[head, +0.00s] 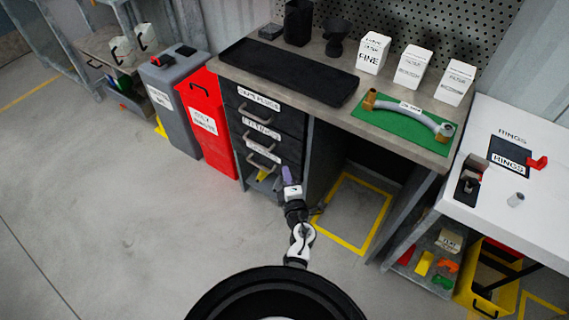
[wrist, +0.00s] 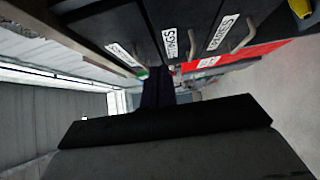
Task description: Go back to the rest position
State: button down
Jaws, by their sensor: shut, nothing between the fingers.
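My gripper (head: 288,174) shows in the head view in front of the lower part of the drawer unit, at the end of my white and black arm. Its purple fingers are together and hold nothing. In the wrist view my gripper (wrist: 158,88) points along the drawer fronts, with its dark fingers close together. The black drawers (head: 262,122) have labels and grey handles. The upper drawers look shut. A yellow item (head: 263,175) shows at the bottom opening of the unit, left of my gripper.
The workbench (head: 342,101) carries a black tray (head: 290,72), white boxes (head: 412,66) and a pipe on a green mat (head: 390,122). A red bin (head: 207,120) and grey bin (head: 172,100) stand left. A white table (head: 530,150) stands right. The floor (head: 120,220) at left is clear.

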jog(key=shift+s, duration=0.3)
